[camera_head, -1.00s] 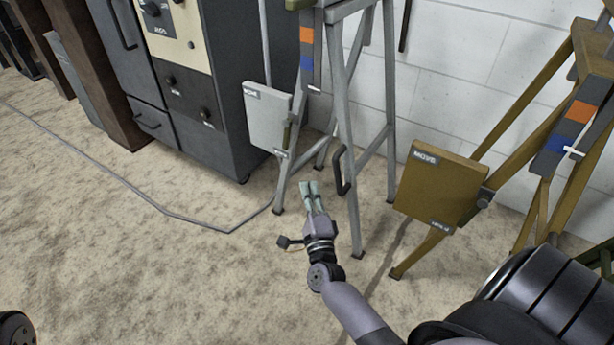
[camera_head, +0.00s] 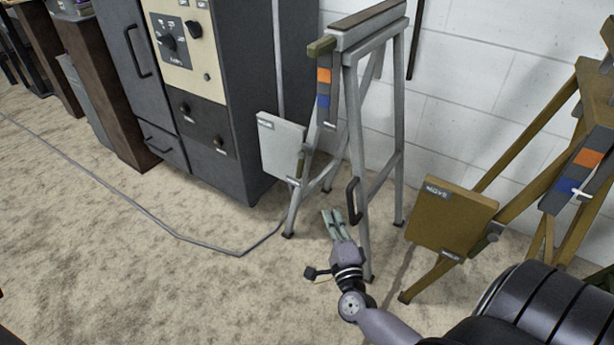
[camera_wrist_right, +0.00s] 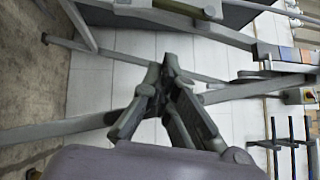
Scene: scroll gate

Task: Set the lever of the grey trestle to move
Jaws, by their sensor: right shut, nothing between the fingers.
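The grey trestle (camera_head: 362,170) stands against the white wall in the head view. A light grey plate (camera_head: 281,146) with small labels at its upper left and lower right is on its left side. A short dark olive lever (camera_head: 301,164) shows at the plate's right edge, by the lower label. My right gripper (camera_head: 332,213) is low in front of the trestle, between its front legs in the picture, shut and empty, apart from plate and lever. In the right wrist view its fingers (camera_wrist_right: 160,85) meet at the tips. My left gripper is not in view.
A black handle (camera_head: 353,200) is on the trestle's front right leg. A brown trestle (camera_head: 450,220) with a labelled plate stands to the right. A dark cabinet (camera_head: 235,95) stands behind on the left. A cable (camera_head: 150,218) crosses the floor. The floor at front left is clear.

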